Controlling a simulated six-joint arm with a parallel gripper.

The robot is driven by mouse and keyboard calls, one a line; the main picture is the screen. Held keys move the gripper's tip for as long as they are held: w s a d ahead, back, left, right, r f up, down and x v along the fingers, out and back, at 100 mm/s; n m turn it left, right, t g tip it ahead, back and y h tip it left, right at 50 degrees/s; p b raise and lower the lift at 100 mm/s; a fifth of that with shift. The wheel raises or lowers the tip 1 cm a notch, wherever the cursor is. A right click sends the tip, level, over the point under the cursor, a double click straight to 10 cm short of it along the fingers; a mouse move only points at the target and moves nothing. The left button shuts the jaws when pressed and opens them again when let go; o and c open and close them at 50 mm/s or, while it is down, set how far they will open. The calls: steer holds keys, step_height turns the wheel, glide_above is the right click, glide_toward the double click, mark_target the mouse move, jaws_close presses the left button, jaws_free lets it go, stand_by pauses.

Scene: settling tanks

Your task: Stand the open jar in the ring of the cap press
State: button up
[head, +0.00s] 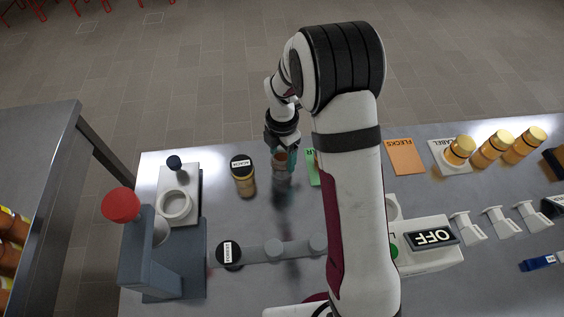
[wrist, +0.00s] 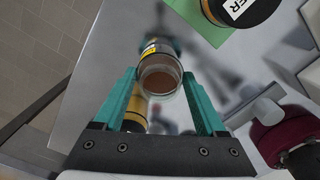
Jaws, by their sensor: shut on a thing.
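My gripper (wrist: 160,78) has its teal fingers shut on the open jar (wrist: 160,82), a clear jar with brown contents and no lid. In the head view the jar (head: 279,162) is at the back middle of the bench, partly covered by my gripper (head: 281,156). I cannot tell whether its base touches the bench. The cap press (head: 162,262), a blue-grey stand with a red knob (head: 121,205), is at the left. Its pale ring (head: 174,205) looks empty and is well left of my gripper.
A black-capped jar (head: 243,178) stands just left of the held jar. A green card (head: 312,168) is at right, partly hidden by my arm.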

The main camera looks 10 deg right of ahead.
steer(key=c, duration=0.4)
step_height(320, 180, up, 10)
steer(key=shift+r, duration=0.1)
steer(key=s+a+r, duration=0.2)
steer(key=s+a, duration=0.1)
steer(key=a, duration=0.5)
steer(key=s+a+r, duration=0.1)
steer(key=s+a, duration=0.2)
steer(key=a, duration=0.6)
glide_above(176, 205)
steer(key=shift+f, duration=5.25)
